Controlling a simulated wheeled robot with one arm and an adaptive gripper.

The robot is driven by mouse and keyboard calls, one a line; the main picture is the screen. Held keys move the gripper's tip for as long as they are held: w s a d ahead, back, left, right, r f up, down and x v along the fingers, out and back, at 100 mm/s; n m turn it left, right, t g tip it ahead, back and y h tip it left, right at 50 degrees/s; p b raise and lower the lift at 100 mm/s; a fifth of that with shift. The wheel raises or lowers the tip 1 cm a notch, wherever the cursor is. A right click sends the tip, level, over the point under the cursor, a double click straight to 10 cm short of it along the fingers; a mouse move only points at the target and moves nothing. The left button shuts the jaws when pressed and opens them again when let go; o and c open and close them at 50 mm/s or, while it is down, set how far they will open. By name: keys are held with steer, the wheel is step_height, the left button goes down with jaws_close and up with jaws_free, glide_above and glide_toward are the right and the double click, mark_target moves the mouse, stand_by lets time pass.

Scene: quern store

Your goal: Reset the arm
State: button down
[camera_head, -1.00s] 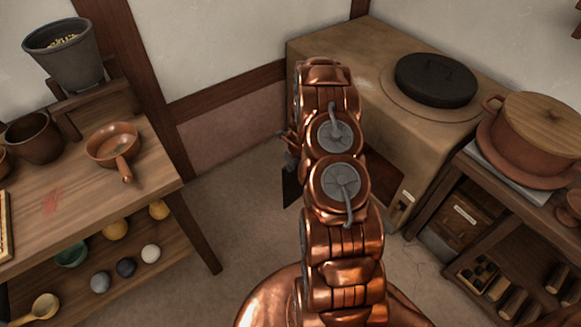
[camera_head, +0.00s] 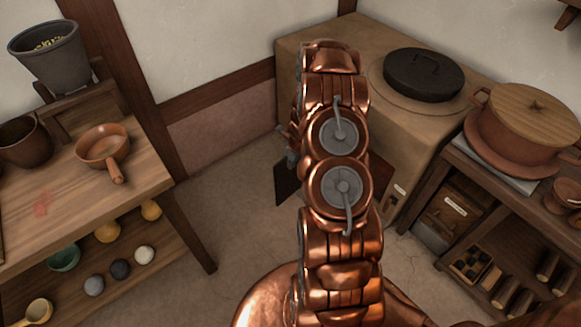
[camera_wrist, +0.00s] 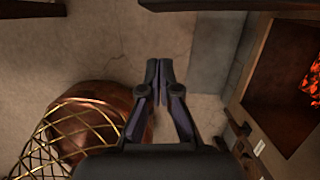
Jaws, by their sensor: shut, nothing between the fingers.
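My gripper (camera_wrist: 158,72) shows in the wrist view with its two dark fingers shut tip to tip and nothing between them. It points down over bare floor. In the head view my copper arm stands folded upright in the middle of the picture. Only a small part of the gripper's dark side shows there, left of the arm, and its fingertips are hidden.
A wooden table (camera_head: 140,190) with a handled clay pan (camera_head: 103,147) stands at left. A clay stove (camera_head: 300,50) with a black lid (camera_head: 424,74) is behind my arm. A shelf at right bears a lidded pot (camera_head: 520,135). Bare floor (camera_head: 240,200) lies between.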

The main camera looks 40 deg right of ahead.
steer(key=shift+v, duration=2.55)
steer(key=s+a+r+n+g+y+p, duration=0.1)
steer(key=s+a+r+n+p, duration=0.2)
steer(key=a+r+n, duration=0.7)
steer(key=s+a+r+n+y+p, duration=0.1)
steer(key=s+a+r+n+p, duration=0.15)
steer(key=a+r+n, duration=0.8)
steer(key=s+a+r+n+g+p, duration=0.1)
steer(key=s+a+r+n+p, duration=0.1)
steer(key=s+r, duration=0.5)
steer(key=s+a+r+n+g+h+p, duration=0.1)
steer(key=s+a+r+n+p, duration=0.1)
steer(key=s+r+n, duration=0.5)
steer(key=s+a+r+n+g+h+p, duration=0.1)
steer(key=s+a+r+n, duration=0.3)
steer(key=s+r, duration=0.5)
steer(key=s+n+p, duration=0.1)
steer(key=s, duration=0.2)
steer(key=shift+a+g, duration=0.3)
steer(key=shift+d, duration=0.1)
